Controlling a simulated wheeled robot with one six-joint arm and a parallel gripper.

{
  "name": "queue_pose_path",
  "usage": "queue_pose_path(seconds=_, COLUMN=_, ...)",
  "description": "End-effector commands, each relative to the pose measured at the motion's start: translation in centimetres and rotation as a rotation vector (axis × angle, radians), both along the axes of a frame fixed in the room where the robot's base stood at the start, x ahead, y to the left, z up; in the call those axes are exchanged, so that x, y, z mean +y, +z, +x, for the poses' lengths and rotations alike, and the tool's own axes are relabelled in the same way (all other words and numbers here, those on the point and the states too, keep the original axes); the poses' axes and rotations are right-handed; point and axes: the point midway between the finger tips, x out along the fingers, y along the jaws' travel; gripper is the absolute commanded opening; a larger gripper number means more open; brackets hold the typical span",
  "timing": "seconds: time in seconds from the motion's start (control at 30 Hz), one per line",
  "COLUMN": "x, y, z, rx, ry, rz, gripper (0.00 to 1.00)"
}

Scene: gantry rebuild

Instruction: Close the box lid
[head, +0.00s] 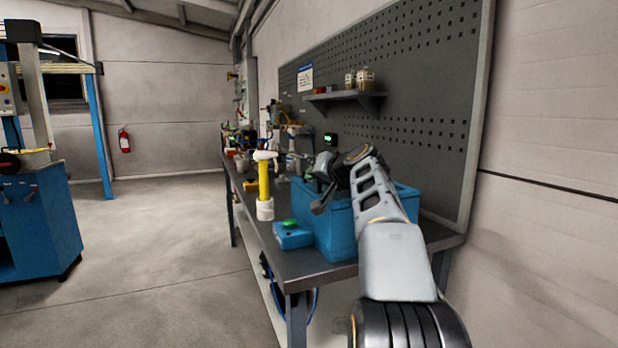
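A large blue box (338,230) stands on the workbench near its front right end. My arm crosses in front of its right part and over its top, so its inside and any lid cannot be made out. A smaller, low blue box (293,236) with a green part on top sits just left of it; I cannot tell whether it has a lid. My gripper (318,195) is dark, at the end of my arm, over the large box's upper left edge. The fingers are small and partly hidden, so I cannot tell whether they are open or touching the box.
More tools crowd the bench's far end. A pegboard (420,110) with a small shelf (345,97) rises behind.

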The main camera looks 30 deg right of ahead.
Motion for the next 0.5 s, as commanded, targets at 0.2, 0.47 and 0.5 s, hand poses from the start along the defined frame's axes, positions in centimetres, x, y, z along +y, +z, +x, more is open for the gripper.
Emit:
queue_pose_path(seconds=0.2, x=0.19, y=-0.37, z=0.02, rx=0.008, ry=0.007, rz=0.003, gripper=0.00)
queue_pose_path(seconds=0.47, x=0.22, y=-0.59, z=0.08, rx=0.012, ry=0.008, rz=0.004, gripper=0.25)
queue_pose_path(seconds=0.5, x=0.23, y=-0.58, z=0.08, rx=0.012, ry=0.008, rz=0.004, gripper=0.29)
